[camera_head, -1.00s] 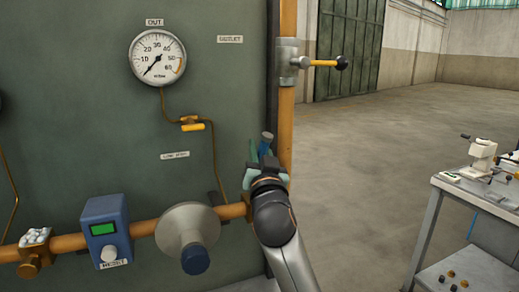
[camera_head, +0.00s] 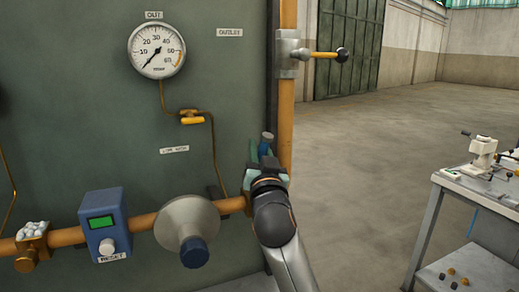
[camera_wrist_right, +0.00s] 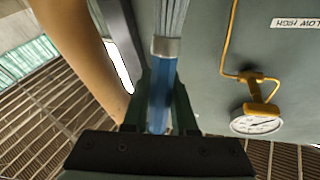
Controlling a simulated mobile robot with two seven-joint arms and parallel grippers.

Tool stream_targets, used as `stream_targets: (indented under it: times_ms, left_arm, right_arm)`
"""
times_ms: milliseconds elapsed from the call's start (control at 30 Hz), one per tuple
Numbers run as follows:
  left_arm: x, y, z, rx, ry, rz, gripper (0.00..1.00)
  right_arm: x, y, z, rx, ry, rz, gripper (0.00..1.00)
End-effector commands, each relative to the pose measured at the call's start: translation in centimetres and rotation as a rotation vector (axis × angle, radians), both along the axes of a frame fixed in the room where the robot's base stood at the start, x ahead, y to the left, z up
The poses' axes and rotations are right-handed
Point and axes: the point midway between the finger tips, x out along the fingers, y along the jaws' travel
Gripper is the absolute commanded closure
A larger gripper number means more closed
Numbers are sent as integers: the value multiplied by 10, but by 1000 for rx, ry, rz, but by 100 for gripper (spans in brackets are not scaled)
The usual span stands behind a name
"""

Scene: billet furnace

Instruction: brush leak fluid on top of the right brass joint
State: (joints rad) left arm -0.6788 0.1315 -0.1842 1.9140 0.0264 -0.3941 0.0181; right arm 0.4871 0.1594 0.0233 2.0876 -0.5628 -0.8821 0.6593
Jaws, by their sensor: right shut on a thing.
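My right gripper (camera_head: 262,170) is shut on the blue handle of a brush (camera_head: 267,138). In the right wrist view, the brush (camera_wrist_right: 163,85) shows a blue handle, a metal ferrule and pale grey bristles pointing away from the handle. The gripper's dark fingers (camera_wrist_right: 160,105) lie on both sides of the handle. In the head view the gripper stands at the right end of the orange pipe and hides most of that spot. Only a sliver of brass (camera_head: 248,206) shows there; I cannot tell whether the bristles touch it. The left brass joint (camera_head: 35,252) carries white foam on top. My left gripper is out of view.
A blue box with a green display (camera_head: 106,224) and a grey cone with a blue knob (camera_head: 188,222) sit along the pipe. A vertical orange pipe (camera_head: 286,120) with a lever valve (camera_head: 322,55) rises behind the gripper. A work table (camera_head: 446,184) stands right; the floor between is clear.

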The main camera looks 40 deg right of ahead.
Motion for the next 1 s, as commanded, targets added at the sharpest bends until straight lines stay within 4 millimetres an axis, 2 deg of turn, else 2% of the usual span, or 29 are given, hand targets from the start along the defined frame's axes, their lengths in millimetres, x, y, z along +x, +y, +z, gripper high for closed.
stream_targets:
  times_ms: [433, 600, 767, 1000]
  left_arm:
    - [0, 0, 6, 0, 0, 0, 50]
    - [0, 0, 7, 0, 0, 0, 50]
    - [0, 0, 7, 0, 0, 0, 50]
    - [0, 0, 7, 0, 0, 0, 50]
  right_arm:
    - [-32, 8, 1, 2, 1, 2, 100]
    - [-39, 10, 1, 2, 1, 1, 100]
    - [-38, 9, 0, 1, 0, 0, 100]
    - [-19, 5, -1, 2, 2, 0, 100]
